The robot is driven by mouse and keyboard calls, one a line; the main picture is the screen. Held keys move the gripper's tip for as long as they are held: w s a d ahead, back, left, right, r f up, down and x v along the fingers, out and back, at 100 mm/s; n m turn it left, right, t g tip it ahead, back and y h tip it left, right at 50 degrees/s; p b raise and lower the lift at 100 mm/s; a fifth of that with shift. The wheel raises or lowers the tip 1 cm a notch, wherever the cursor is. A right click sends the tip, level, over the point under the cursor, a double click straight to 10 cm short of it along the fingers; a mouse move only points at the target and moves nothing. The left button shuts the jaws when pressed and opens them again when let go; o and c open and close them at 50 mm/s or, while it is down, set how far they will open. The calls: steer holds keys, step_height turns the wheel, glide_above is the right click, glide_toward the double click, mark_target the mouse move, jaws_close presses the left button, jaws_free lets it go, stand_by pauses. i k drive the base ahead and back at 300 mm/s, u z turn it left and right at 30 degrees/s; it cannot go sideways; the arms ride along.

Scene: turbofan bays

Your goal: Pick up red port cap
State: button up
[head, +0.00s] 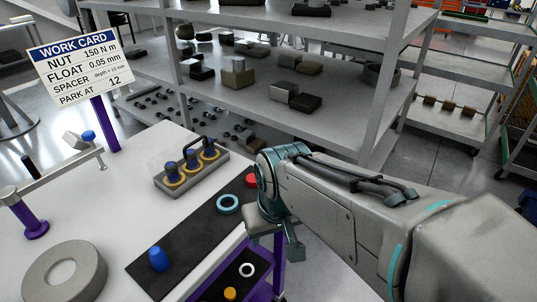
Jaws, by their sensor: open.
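The red port cap (251,181) lies at the far right end of a black mat (190,235) on the white table. Its right side is hidden behind my wrist. My gripper (272,240) is open and points down by the table's right edge, nearer the camera than the cap. I see nothing between its fingers, and it appears apart from the cap. A teal ring (228,203) lies on the mat just left of the cap. A blue cap (158,259) stands at the mat's near end.
A grey holder (194,177) with blue-topped gold pieces stands behind the mat. A lower dark surface holds a white ring (246,269) and a yellow piece (230,294). A grey ring (64,272) and work card (80,68) are left. Metal shelves (270,110) stand behind.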

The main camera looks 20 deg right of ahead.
mark_target(251, 181)
steer(key=z, duration=2.3)
steer(key=i, duration=1.1)
steer(key=u, duration=3.4)
